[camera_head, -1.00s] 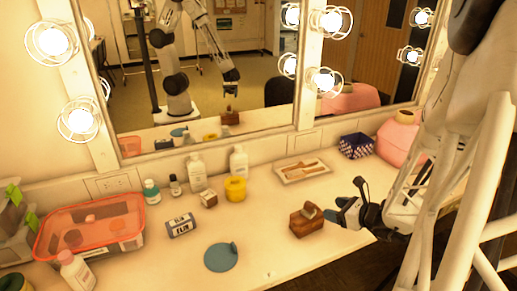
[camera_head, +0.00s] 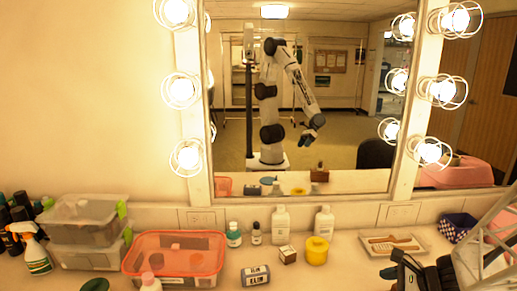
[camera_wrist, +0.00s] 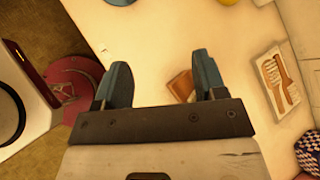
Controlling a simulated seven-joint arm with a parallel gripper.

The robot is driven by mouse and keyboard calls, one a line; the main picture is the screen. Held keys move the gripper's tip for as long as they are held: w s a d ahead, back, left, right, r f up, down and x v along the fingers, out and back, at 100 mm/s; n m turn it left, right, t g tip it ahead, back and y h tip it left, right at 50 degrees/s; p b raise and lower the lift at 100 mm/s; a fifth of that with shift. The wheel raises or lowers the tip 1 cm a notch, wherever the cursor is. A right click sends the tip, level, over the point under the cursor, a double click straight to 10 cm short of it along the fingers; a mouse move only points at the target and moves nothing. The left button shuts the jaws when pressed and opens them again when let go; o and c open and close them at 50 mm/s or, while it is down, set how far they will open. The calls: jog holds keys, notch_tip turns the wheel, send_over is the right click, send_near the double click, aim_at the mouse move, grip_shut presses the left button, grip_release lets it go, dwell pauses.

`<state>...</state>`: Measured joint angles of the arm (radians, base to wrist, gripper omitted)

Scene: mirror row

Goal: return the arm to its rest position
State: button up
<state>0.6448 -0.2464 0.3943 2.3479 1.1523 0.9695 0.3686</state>
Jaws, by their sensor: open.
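My gripper (camera_head: 388,272) shows at the lower right edge of the head view, above the counter, with part of my arm behind it. In the wrist view, its two blue-grey fingers (camera_wrist: 161,82) stand wide apart with nothing between them. A brown wooden block (camera_wrist: 181,86) lies on the counter below, partly hidden by the right finger. My arm's reflection (camera_head: 290,75) stands in the mirror, bent, with its gripper hanging above the reflected counter, apart from the reflected block.
The counter holds a red-rimmed bin (camera_head: 175,258), white bottles (camera_head: 280,226), a yellow tub (camera_head: 317,251), an ELIN box (camera_head: 255,275) and a brush tray (camera_head: 392,243). A checkered box (camera_head: 458,228) stands near my arm. Bulbs (camera_head: 430,150) line the mirror frame.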

jog(key=s+a+r+n+g+h, duration=0.4)
jog(key=s+a+r+n+h, duration=0.3)
jog(key=s+a+r+n, duration=0.7)
jog(key=a+n, duration=0.1)
jog(key=n, duration=0.6)
jog(key=shift+a+r, duration=0.3)
